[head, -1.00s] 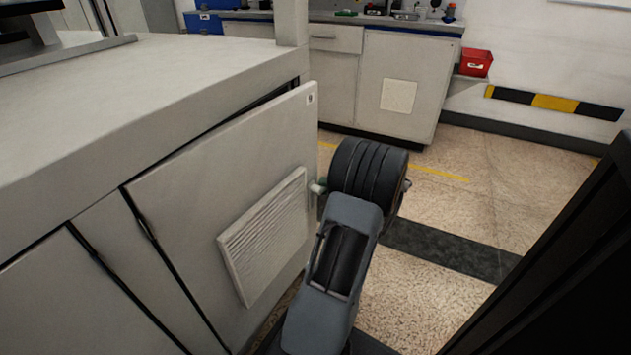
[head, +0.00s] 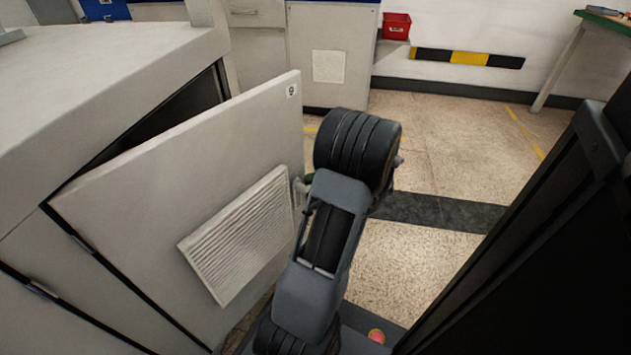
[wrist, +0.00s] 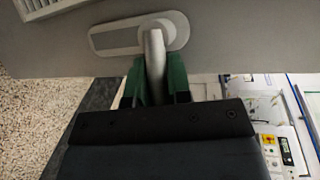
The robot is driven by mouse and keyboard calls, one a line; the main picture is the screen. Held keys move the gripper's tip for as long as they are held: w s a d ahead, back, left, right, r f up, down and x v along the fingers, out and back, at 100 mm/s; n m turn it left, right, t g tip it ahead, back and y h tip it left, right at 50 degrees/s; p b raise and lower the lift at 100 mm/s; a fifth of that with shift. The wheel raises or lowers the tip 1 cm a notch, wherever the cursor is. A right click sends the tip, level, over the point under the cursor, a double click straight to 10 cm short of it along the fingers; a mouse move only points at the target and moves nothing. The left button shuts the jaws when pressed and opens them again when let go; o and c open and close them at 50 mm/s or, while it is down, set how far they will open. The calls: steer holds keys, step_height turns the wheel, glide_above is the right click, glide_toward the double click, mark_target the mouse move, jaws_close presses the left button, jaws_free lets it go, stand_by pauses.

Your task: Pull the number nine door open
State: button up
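The number nine door (head: 190,165) is a pale panel with a small "9" label (head: 291,91) at its upper corner and a louvred vent. It stands partly open, with a dark gap along its top. In the wrist view the door face (wrist: 225,40) fills the top, with its light grey lever handle (wrist: 155,50) on an oval plate. My gripper (wrist: 157,75) has its green fingers on both sides of the handle, closed on it. In the head view my arm hides most of the handle and gripper.
The cabinet's pale top (head: 100,75) is at the left. A red bin (head: 396,25) sits on a far shelf by the wall. Speckled floor (head: 455,140) is open beyond my arm. A dark upright panel stands close at the right.

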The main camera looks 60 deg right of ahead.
steer(key=o, duration=0.4)
steer(key=shift+w+a+f+y, duration=0.1)
steer(key=shift+w+a+y, duration=0.15)
steer(key=shift+a, duration=0.45)
steer(key=shift+s+d, duration=0.35)
steer(key=shift+s, duration=0.2)
steer(key=p+v, duration=0.4)
steer(key=v, duration=0.9)
steer(key=shift+r+p, duration=0.25)
steer(key=shift+p, duration=0.05)
steer(key=shift+a, duration=0.1)
